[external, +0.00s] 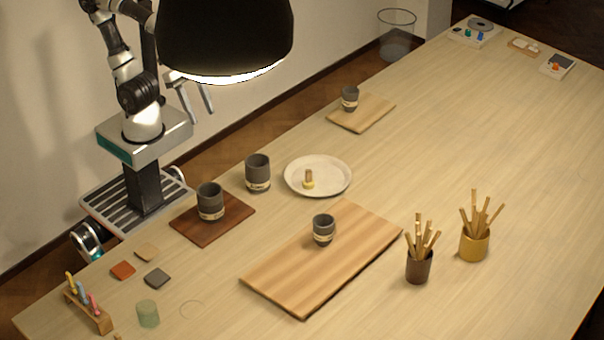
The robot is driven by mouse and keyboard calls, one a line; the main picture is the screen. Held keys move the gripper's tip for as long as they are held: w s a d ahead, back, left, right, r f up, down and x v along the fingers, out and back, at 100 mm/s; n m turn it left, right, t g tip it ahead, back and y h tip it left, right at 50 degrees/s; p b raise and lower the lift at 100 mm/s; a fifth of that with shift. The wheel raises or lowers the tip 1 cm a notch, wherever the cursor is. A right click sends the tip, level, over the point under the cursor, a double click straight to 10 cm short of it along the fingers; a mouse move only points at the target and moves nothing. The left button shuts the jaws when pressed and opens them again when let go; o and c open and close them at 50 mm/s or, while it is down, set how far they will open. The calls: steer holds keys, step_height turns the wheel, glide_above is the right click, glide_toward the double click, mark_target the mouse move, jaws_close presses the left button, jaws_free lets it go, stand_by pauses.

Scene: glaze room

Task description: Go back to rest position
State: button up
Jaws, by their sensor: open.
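My gripper (197,112) hangs in the air near my column, beside the table's far left edge. Its two fingers point down and are apart, with nothing between them. The black lamp shade in front hides part of my arm and wrist. No task object is near the fingers. The table (480,150) lies to the right of and below the gripper.
A large black lamp (225,35) hangs over the left. Dark cups stand on a dark board (240,209), the bare table, a large board (290,283) and a small board (378,108). A plate (330,172) and two stick holders (418,268) (474,246) stand among them. The right side is mostly clear.

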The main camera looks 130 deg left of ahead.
steer(key=shift+n, duration=0.4)
steer(key=s, duration=0.1)
steer(key=s+d, duration=0.1)
steer(key=s+f, duration=0.1)
steer(key=s, duration=0.1)
steer(key=shift+d, duration=0.15)
step_height(320, 180, up, 6)
steer(key=p, duration=0.6)
